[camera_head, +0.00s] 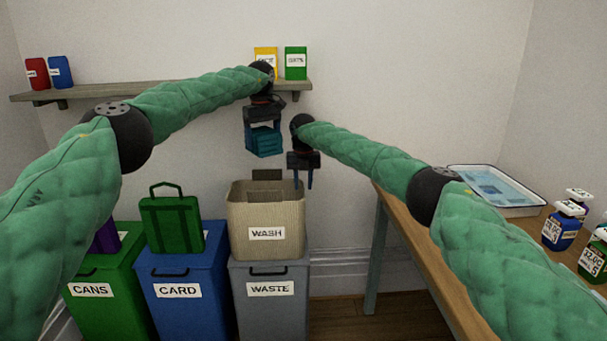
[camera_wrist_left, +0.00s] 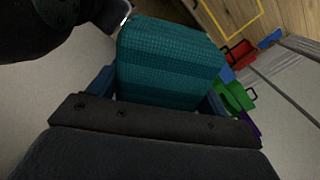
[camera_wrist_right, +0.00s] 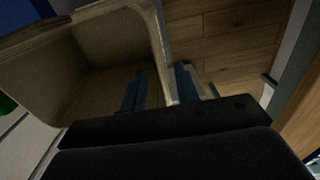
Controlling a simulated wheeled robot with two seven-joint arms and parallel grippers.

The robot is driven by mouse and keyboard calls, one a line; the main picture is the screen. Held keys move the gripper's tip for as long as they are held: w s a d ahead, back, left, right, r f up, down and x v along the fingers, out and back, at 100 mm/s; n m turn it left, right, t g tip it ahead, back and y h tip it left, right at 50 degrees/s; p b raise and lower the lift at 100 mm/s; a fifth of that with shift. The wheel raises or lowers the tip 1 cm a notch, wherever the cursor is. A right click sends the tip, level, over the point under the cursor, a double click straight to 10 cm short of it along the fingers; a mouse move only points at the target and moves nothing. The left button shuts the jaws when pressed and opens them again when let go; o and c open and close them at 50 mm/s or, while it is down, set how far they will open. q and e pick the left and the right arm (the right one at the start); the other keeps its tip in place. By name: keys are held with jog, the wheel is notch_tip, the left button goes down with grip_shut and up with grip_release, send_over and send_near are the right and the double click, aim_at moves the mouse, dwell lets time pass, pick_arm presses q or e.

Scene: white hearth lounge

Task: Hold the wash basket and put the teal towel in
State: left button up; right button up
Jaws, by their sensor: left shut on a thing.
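The beige wash basket (camera_head: 266,216), labelled WASH, stands upright on the grey WASTE bin (camera_head: 270,310). It looks empty in the right wrist view (camera_wrist_right: 95,45). The folded teal towel (camera_head: 264,142) is held in my left gripper (camera_head: 263,125), in the air above the basket; it also fills the middle of the left wrist view (camera_wrist_left: 168,65). My right gripper (camera_head: 303,183) is open at the basket's right rim. In the right wrist view its fingers (camera_wrist_right: 162,88) lie on either side of the right wall, with a gap showing.
The blue CARD bin (camera_head: 180,290) bears a green case (camera_head: 172,222); the green CANS bin (camera_head: 100,300) is at far left. A wall shelf (camera_head: 170,88) holds several containers. A wooden table (camera_head: 440,240) at right bears a white tray (camera_head: 495,190) and bottles (camera_head: 561,229).

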notch_tip(320, 180, down, 8)
jog(key=shift+r, duration=0.2)
dwell(0.3)
grip_shut()
